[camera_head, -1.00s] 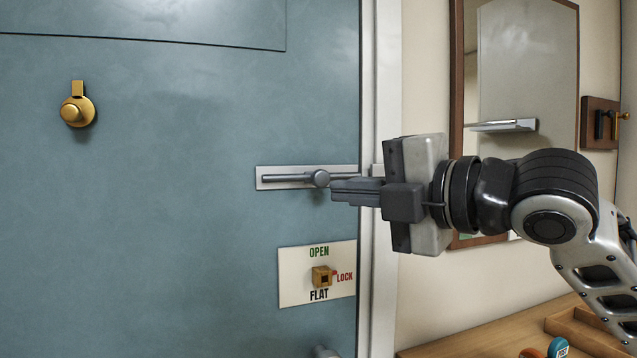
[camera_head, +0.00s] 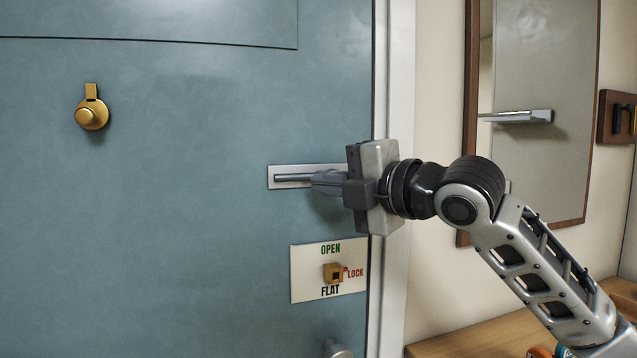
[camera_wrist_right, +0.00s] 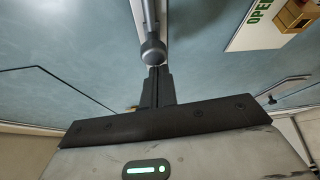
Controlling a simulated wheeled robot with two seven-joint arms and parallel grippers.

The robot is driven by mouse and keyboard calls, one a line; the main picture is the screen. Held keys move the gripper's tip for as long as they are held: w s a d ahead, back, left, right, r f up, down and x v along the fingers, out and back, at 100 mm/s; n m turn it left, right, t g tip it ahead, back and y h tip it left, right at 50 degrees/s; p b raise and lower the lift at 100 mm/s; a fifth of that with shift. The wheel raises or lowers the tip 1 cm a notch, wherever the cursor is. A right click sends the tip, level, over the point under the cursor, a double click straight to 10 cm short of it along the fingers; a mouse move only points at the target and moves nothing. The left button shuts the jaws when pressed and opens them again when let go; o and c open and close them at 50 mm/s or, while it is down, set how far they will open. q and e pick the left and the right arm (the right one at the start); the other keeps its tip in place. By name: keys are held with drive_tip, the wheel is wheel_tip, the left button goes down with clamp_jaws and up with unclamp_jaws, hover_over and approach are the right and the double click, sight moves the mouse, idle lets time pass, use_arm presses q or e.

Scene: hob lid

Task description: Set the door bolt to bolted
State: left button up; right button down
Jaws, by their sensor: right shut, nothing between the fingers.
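The door bolt is a grey rod (camera_head: 292,178) on a pale metal plate (camera_head: 272,184) near the right edge of the blue door. My right gripper (camera_head: 318,181) is shut and empty, its fingertips at the bolt and covering its knob in the head view. In the right wrist view, the round bolt knob (camera_wrist_right: 153,51) sits right at the fingertips (camera_wrist_right: 156,72); I cannot tell whether they touch. The gripper hides the rod's right end and the door edge there. My left gripper is not in view.
Below the bolt is a label plate (camera_head: 305,285) reading OPEN, LOCK and FLAT with a small brass turn (camera_head: 333,273). A brass knob-like fitting (camera_head: 92,114) hangs at the upper left. A mirror (camera_head: 545,70) and a wooden table (camera_head: 470,348) are right of the door frame.

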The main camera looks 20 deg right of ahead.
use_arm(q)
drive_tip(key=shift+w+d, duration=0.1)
use_arm(e)
drive_tip(key=shift+d, duration=0.1)
use_arm(q)
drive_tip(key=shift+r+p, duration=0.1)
drive_tip(key=shift+p, duration=0.45)
use_arm(e)
drive_tip(key=d, duration=0.4)
drive_tip(key=shift+w, duration=0.1)
use_arm(q)
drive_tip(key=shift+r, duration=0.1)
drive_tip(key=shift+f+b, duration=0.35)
drive_tip(key=shift+b, duration=0.5)
use_arm(e)
drive_tip(key=s+d, duration=0.1)
drive_tip(key=s, duration=0.8)
drive_tip(key=shift+s, duration=0.25)
